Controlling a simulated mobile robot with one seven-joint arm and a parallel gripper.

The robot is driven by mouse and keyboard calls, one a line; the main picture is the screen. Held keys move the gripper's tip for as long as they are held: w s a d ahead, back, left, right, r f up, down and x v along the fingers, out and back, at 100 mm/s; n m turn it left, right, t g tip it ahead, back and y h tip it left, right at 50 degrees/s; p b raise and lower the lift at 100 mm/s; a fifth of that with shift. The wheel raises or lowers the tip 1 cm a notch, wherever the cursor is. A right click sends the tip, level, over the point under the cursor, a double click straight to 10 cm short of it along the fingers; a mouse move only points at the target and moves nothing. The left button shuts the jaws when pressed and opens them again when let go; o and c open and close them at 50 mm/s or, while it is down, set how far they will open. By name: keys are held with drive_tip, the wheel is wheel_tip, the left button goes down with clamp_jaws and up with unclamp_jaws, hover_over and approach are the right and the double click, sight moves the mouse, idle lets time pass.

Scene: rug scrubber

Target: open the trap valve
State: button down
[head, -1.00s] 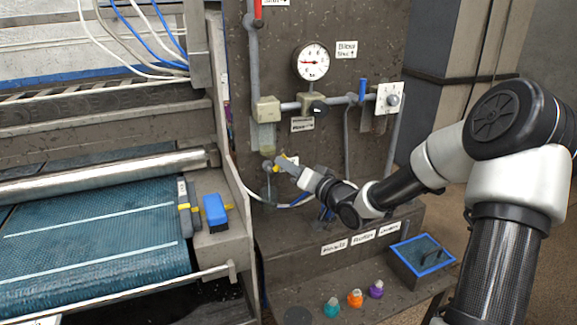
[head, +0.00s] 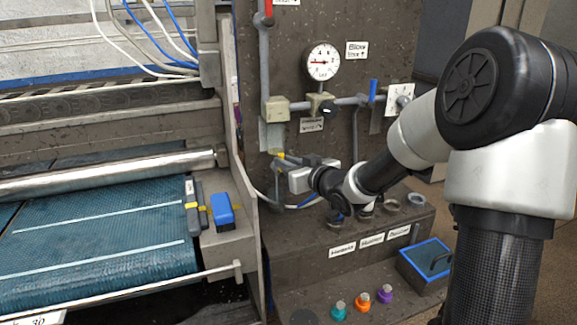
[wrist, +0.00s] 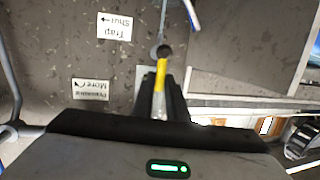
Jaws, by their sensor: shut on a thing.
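The trap valve's yellow handle (head: 281,155) is low on the dark panel, under a clear bowl (head: 272,135). My gripper (head: 285,161) is at this handle, shut on it. In the wrist view the yellow handle (wrist: 160,74) sticks out between the closed fingers of my gripper (wrist: 160,95), pointing toward a round grey fitting (wrist: 163,52) on the panel. A label reading "Trap Shut" with an arrow (wrist: 115,27) shows upside down beside it. In the head view my gripper and wrist hide part of the valve.
A pressure gauge (head: 322,62), a grey pipe with a black knob (head: 327,108) and a blue lever (head: 373,90) are above. The blue conveyor belt (head: 100,215) and its frame are close on the left. Coloured bottles (head: 362,299) and a blue-edged box (head: 427,262) stand below.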

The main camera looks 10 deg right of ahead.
idle(0.3)
drive_tip(key=shift+a, duration=0.1)
drive_tip(key=c, duration=1.7)
unclamp_jaws()
drive_tip(key=shift+c, duration=0.2)
drive_tip(key=p+v, duration=0.4)
drive_tip(key=v, duration=1.3)
drive_tip(key=shift+s, duration=0.25)
